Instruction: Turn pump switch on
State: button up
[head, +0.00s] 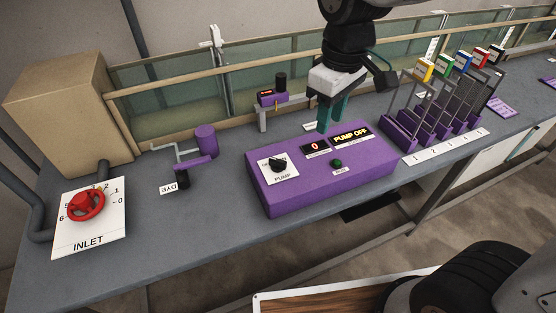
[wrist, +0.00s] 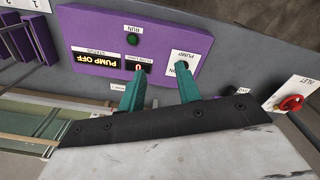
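The purple pump box (head: 290,196) stands on the grey bench in the head view. Its black rotary pump switch (head: 278,165) sits on a white plate marked PUMP at the left. The status display (head: 350,137) reads PUMP OFF and a small display (head: 314,147) reads 0. A green RUN button (head: 337,163) is near the middle. My gripper (head: 331,120) hangs open and empty above the back of the box, to the right of the switch. In the wrist view, the box (wrist: 180,35) is upside down, and the open fingers (wrist: 158,82) partly cover the switch plate (wrist: 180,60).
A red INLET valve wheel (head: 86,204) is at the left, with a tan box (head: 60,105) behind it. A purple DYE fixture (head: 205,141) stands left of the pump box. Purple holders with coloured tags (head: 440,125) stand at the right. A railing and glass channel run behind.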

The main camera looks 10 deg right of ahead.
aim_at(278, 159)
jog(key=w+a+f+n, duration=0.4)
jog(key=w+a+f, duration=0.15)
jog(key=a, duration=0.35)
jog(key=shift+s+a+f, duration=0.1)
jog(key=shift+s+f, duration=0.1)
jog(key=shift+f, duration=2.45)
jog(key=shift+s+a+f, duration=0.1)
jog(key=shift+s+f, duration=0.1)
jog(key=shift+f, duration=2.4)
grip_shut()
